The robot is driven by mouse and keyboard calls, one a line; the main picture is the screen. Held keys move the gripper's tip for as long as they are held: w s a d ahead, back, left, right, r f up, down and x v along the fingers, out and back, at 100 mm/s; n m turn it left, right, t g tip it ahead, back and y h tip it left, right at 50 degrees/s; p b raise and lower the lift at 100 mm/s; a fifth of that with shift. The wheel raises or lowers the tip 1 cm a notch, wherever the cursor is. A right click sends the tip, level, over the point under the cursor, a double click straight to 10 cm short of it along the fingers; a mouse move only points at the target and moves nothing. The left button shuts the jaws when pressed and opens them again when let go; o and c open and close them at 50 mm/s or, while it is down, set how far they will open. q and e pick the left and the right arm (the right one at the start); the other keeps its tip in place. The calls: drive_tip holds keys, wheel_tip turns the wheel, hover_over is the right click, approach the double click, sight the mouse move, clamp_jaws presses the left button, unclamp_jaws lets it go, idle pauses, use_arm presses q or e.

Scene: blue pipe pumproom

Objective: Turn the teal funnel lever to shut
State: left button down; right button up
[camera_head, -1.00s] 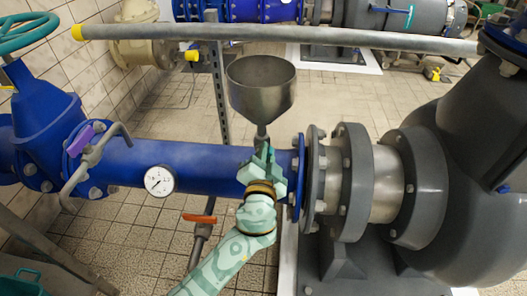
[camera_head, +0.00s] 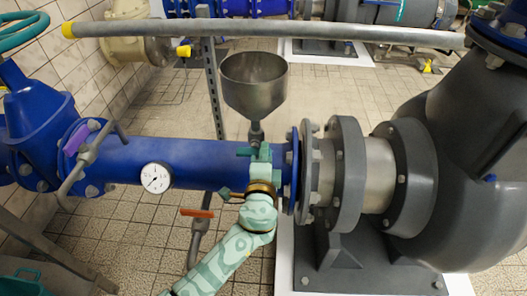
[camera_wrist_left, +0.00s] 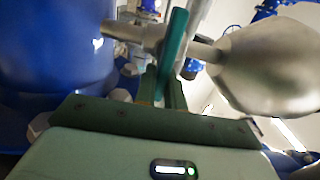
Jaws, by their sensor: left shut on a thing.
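The grey funnel (camera_head: 254,84) stands upright on a thin stem above the blue pipe (camera_head: 190,163); in the left wrist view it shows at the right (camera_wrist_left: 268,68). The teal funnel lever (camera_head: 244,151) is on the stem below the bowl. In the left wrist view the lever (camera_wrist_left: 173,45) crosses the stem and runs down between my fingers. My left gripper (camera_head: 260,153) is shut on the lever, its fingers covering part of the lever and stem. My right gripper is not in view.
A gauge (camera_head: 156,177) sits on the pipe left of my left arm. An orange-handled valve (camera_head: 197,212) hangs below it. A grey rail (camera_head: 270,31) crosses behind the funnel, and a large grey pump (camera_head: 460,180) fills the right.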

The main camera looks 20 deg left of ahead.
use_arm(q)
drive_tip(key=shift+d+f+m, duration=0.1)
drive_tip(key=shift+f+m, duration=0.15)
drive_tip(key=shift+m, duration=0.05)
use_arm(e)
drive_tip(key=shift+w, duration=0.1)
use_arm(q)
drive_tip(key=c, duration=1.5)
unclamp_jaws()
drive_tip(key=shift+s+r, duration=0.1)
drive_tip(key=shift+s, duration=0.1)
drive_tip(key=shift+p+v, duration=2.15)
drive_tip(key=shift+v, duration=5.85)
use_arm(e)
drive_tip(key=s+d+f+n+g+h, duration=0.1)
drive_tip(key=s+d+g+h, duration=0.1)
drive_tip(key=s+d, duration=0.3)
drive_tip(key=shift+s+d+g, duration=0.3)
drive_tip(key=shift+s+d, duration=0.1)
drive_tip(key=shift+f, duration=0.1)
